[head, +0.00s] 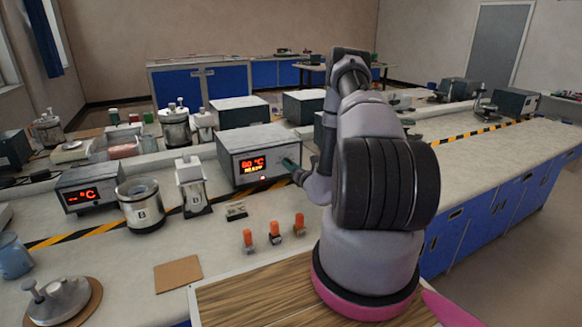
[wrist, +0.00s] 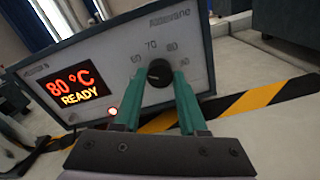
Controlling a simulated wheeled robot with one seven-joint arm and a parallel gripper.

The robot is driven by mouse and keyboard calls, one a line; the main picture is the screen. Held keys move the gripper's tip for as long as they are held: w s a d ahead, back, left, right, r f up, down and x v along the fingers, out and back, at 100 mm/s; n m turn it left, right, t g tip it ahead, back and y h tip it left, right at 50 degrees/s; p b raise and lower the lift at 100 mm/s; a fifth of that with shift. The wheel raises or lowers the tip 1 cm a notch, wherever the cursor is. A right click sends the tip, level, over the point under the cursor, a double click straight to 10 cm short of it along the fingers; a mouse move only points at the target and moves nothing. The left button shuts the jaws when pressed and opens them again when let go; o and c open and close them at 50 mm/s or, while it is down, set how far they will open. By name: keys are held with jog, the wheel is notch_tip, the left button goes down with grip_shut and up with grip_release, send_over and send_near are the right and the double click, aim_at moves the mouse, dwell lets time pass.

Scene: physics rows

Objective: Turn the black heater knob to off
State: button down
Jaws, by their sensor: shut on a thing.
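The heater is a grey box (head: 227,143) on the bench, with a lit display (wrist: 78,87) reading 80 °C READY in the wrist view. Its round black knob (wrist: 159,72) sits on the front panel, right of the display, with printed numbers around its upper side. My gripper (wrist: 161,77) has its green fingers on either side of the knob and is shut on it. No off mark can be made out; the knob's lower part is hidden between the fingers.
A small red light (wrist: 112,111) glows low on the panel. A yellow-black striped line (wrist: 258,99) runs along the bench. A second heater box (head: 90,190), a metal pot (head: 141,205) and a white canister (head: 192,181) stand left. Several orange-topped vials (head: 274,232) stand in front.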

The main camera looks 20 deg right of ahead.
jog(key=n, duration=0.6)
jog(key=shift+f, duration=0.1)
jog(key=shift+s, duration=0.1)
dwell(0.4)
jog(key=shift+c, duration=2.2)
grip_release()
jog(key=s, duration=1)
jog(key=shift+s, duration=0.35)
